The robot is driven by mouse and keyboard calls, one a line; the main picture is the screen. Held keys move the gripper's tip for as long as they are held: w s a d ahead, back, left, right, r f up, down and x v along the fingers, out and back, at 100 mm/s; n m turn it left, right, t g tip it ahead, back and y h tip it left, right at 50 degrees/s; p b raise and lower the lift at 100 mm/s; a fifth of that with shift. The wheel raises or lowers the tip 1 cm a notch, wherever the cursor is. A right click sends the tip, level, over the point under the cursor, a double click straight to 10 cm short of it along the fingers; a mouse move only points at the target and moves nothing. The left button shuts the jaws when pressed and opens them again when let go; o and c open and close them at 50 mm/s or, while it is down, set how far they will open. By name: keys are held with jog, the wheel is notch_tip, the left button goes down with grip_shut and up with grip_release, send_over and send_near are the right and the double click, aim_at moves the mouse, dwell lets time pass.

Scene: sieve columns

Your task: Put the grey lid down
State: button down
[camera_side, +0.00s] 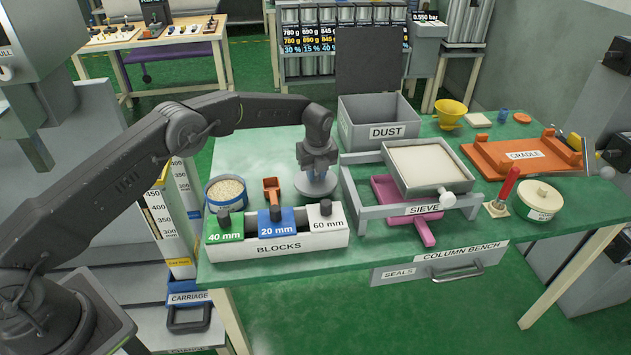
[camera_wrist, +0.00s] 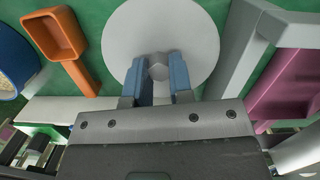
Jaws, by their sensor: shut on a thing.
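The grey lid (camera_side: 316,186) is a round disc with a small knob in its middle. In the side view it is at or just above the green bench top; I cannot tell whether it touches. My gripper (camera_side: 318,172) points down over it. In the wrist view the lid (camera_wrist: 190,30) lies below my gripper (camera_wrist: 160,70), whose two blue fingers are shut on its knob.
An orange scoop (camera_side: 271,189) and a blue-rimmed tub (camera_side: 226,191) stand left of the lid. The BLOCKS tray (camera_side: 275,247) is in front. The SIEVE frame (camera_side: 365,212) is close on the right, the DUST bin (camera_side: 375,137) behind. Bare bench lies behind the scoop.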

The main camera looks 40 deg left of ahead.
aim_at(316, 175)
jog(key=shift+f, duration=1.65)
jog(key=shift+f, duration=0.15)
jog(key=c, duration=1)
grip_release()
jog(key=r, duration=0.8)
jog(key=s+d+r, duration=0.1)
jog(key=r, duration=0.3)
jog(key=shift+r, duration=0.25)
